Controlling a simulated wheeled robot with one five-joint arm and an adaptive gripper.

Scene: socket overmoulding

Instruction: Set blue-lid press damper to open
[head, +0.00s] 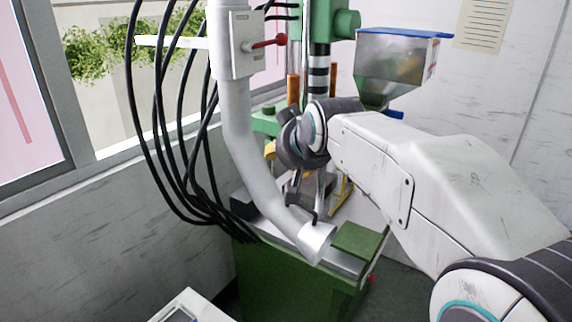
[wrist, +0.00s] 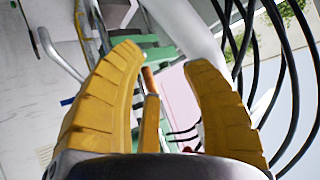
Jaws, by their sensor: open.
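The press (head: 319,60) is a green machine with a hopper (head: 392,62) whose lid (head: 405,33) is blue. In front of it runs a grey-white duct (head: 236,120) carrying a pale damper plate (head: 241,45). Its red-tipped lever (head: 268,42) points right, roughly level, across the duct. My gripper (wrist: 163,60) shows in the wrist view with yellow fingers spread and nothing between them. Part of the duct (wrist: 182,28) lies beyond the fingertips. In the head view my wrist is right of the duct and below the lever; the fingers are mostly hidden there.
Several black hoses (head: 160,120) hang left of the duct. The duct's flared mouth (head: 317,242) ends above the green press base (head: 290,285). A window (head: 120,80) is at left, and a paper notice (head: 480,25) hangs on the back wall.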

